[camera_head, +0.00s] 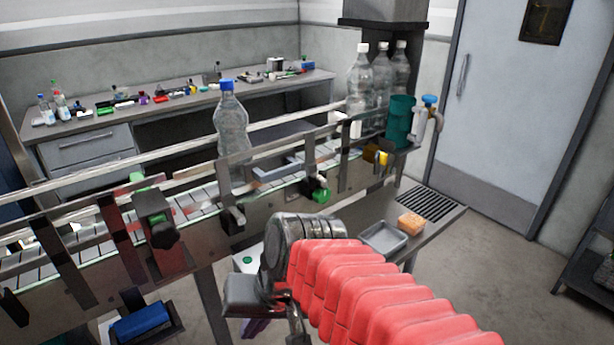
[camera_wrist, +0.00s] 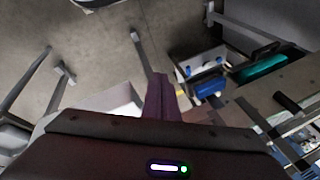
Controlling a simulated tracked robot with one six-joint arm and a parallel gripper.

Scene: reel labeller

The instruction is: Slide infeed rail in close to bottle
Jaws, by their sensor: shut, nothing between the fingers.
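A clear bottle with a blue cap (camera_head: 231,125) stands upright on the conveyor (camera_head: 190,203) in the head view. A metal guide rail (camera_head: 290,146) runs along the near side of the conveyor, held by upright brackets, and a pale rail (camera_head: 150,158) runs along the far side. I cannot tell for sure which one is the infeed rail. My gripper (camera_head: 256,328) hangs in front of and below the conveyor, mostly hidden by my wrist. In the wrist view my gripper's purple fingers (camera_wrist: 160,97) are together and empty, apart from the bottle and rails.
Dark knobs (camera_head: 162,232) and a green-ended knob (camera_head: 321,195) stick out from the conveyor's near side. Several clear bottles (camera_head: 362,80) stand at its far right end. A grey tray (camera_head: 384,238) and an orange sponge (camera_head: 411,223) lie on a low shelf. A blue item (camera_head: 140,322) is lower left.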

